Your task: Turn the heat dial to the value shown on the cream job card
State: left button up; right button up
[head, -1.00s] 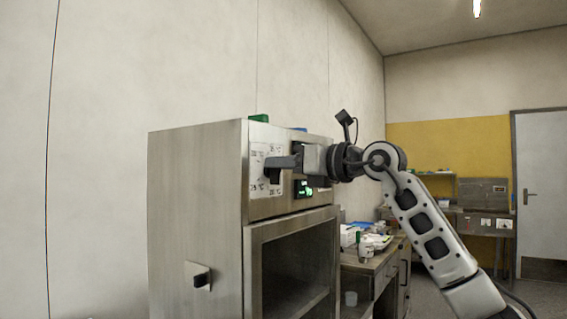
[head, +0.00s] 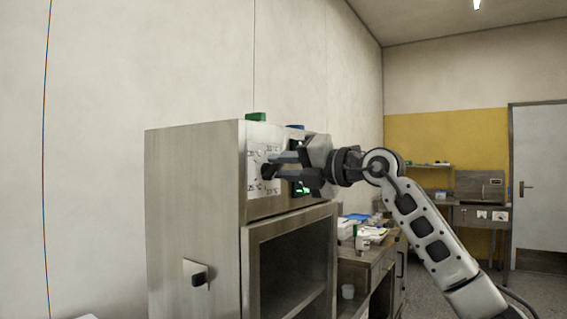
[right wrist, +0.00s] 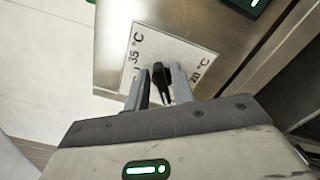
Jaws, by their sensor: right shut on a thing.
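The heat dial's white scale plate (head: 254,178) is on the upper front of the steel oven, and the plate also shows in the right wrist view (right wrist: 185,48). Marks of 35 °C and 20 °C can be read there; other marks are partly hidden. The dial's black knob (right wrist: 160,76) stands between the fingers of my right gripper (right wrist: 161,90). My right gripper (head: 271,166) is shut on the knob, one finger above the other in the head view. I cannot make out a cream job card. My left gripper is not in view.
The steel oven (head: 192,220) has a dark door window (head: 292,265) below the dial and a green-lit display (head: 301,188) beside it. A green block (head: 256,116) sits on top. A cluttered bench (head: 365,262) stands behind to the right.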

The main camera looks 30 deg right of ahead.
pick_arm(q)
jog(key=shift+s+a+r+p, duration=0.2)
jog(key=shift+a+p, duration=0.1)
jog(key=shift+p, duration=0.65)
pick_arm(e)
jog(key=shift+f+m, duration=0.25)
jog(key=shift+m, duration=1.8)
jog(key=shift+f+m, duration=0.25)
jog(key=shift+m, duration=1.85)
jog(key=shift+f+m, duration=0.25)
jog(key=shift+m, duration=1.8)
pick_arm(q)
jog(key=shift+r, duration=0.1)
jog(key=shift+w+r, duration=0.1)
pick_arm(e)
jog(key=o, duration=0.7)
